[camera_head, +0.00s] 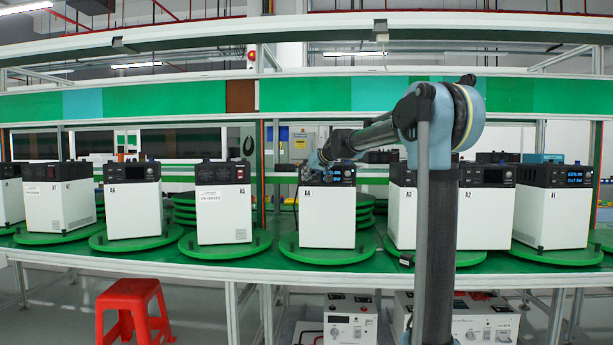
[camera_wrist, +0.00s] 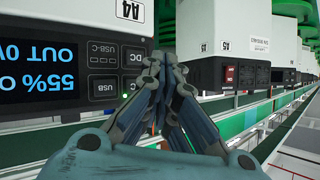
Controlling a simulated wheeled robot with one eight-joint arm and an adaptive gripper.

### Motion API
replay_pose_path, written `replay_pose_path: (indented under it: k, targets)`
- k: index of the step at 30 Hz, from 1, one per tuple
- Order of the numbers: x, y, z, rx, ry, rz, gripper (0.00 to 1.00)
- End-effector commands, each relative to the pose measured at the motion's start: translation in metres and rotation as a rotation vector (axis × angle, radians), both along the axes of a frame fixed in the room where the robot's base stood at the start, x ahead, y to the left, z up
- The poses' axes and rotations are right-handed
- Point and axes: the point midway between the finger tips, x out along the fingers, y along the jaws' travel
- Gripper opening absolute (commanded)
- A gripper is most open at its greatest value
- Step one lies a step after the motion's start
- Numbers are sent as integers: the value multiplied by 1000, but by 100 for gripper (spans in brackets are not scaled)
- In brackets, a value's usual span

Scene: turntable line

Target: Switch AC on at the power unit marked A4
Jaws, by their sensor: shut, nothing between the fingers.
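The power unit marked A4 (camera_head: 327,218) is a white box with a black top panel, upright on a green turntable (camera_head: 290,250). In the wrist view the unit (camera_wrist: 85,10) appears upside down, with its lit display (camera_wrist: 38,78) reading 55% and OUT 0W. Beside the display are the DC button (camera_wrist: 133,57), the USB-C and USB ports (camera_wrist: 104,90), and a partly covered button with a small green light (camera_wrist: 126,93). My gripper (camera_wrist: 166,60) is shut and empty, its fingertips close to these buttons; contact cannot be told. It also shows in the head view (camera_head: 316,166) at the A4 panel's left.
Unit A5 (camera_head: 222,212) stands to the left and A3 (camera_head: 403,215) to the right, partly behind my arm. More units stand on turntables along the green bench (camera_head: 150,268). A red stool (camera_head: 130,295) is on the floor at left.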

Motion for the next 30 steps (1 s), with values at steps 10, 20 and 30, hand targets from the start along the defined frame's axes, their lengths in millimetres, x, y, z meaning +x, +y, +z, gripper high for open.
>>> replay_pose_path:
  k: [10, 20, 30]
  targets:
    - [-29, 1, 0, 0, 0, 0, 0]
    - [-35, 1, 0, 0, 0, 0, 0]
    - [-35, 1, 0, 0, 0, 0, 0]
